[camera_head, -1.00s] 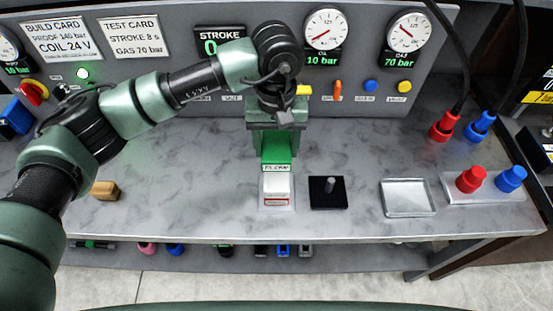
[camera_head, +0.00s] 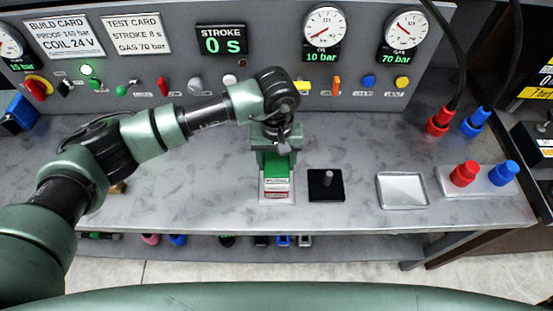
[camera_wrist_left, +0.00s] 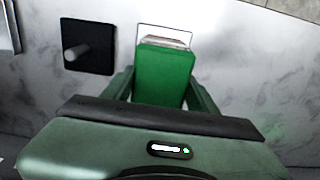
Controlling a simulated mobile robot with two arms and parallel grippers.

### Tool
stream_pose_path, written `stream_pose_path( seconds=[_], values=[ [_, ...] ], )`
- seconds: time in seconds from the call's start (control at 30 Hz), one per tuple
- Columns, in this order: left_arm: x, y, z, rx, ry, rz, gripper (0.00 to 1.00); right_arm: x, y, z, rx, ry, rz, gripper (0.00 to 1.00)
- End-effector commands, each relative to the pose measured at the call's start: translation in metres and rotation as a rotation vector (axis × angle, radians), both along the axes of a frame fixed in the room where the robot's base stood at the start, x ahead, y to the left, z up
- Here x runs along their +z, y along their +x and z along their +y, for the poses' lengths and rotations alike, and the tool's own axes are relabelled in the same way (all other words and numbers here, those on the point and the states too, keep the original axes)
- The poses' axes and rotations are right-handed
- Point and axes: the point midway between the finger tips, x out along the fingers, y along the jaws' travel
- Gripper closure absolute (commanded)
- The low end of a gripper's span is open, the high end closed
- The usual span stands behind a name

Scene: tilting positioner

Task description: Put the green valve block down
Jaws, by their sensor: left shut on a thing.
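The green valve block (camera_head: 277,170) is near the front of the bench, with a white label on its front side. It also shows in the wrist view (camera_wrist_left: 163,75), between the two fingers. My left gripper (camera_head: 277,160) is shut on it from above; its fingers (camera_wrist_left: 162,92) flank the block in the wrist view. A pale outlined plate (camera_head: 277,201) lies beneath the block. I cannot tell whether the block touches it or hangs slightly above. My right gripper is not in view.
A black square base with a grey peg (camera_head: 327,188) stands just right of the block. Further right are an empty metal tray (camera_head: 402,190) and a plate with red and blue caps (camera_head: 464,174). The control panel (camera_head: 180,62) rises behind. The bench's front edge is close.

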Motion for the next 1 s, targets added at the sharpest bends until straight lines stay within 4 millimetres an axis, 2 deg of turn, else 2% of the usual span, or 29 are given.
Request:
stream_pose_path(
  seconds=[0.1,0.13,0.2,0.63,0.67,0.77,1.0],
  values=[
    [-0.002,0.001,0.000,0.000,-0.002,-0.003,1.00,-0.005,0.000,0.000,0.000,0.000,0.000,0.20],
    [-0.003,0.000,0.000,0.001,0.000,0.000,0.39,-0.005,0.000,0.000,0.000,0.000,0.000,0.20],
    [-0.002,0.000,0.000,0.001,0.001,0.000,0.20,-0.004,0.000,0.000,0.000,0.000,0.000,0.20],
    [0.003,0.000,0.000,0.000,0.000,0.000,0.20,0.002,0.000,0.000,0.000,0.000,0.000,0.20],
    [0.004,0.001,0.000,0.000,0.000,-0.003,0.20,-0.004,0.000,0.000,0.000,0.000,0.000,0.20],
    [0.019,0.002,0.000,-0.001,0.000,-0.006,0.20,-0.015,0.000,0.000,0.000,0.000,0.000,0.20],
    [0.073,0.001,0.000,-0.001,-0.001,-0.007,0.20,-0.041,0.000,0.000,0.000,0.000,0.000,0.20]
  ],
)
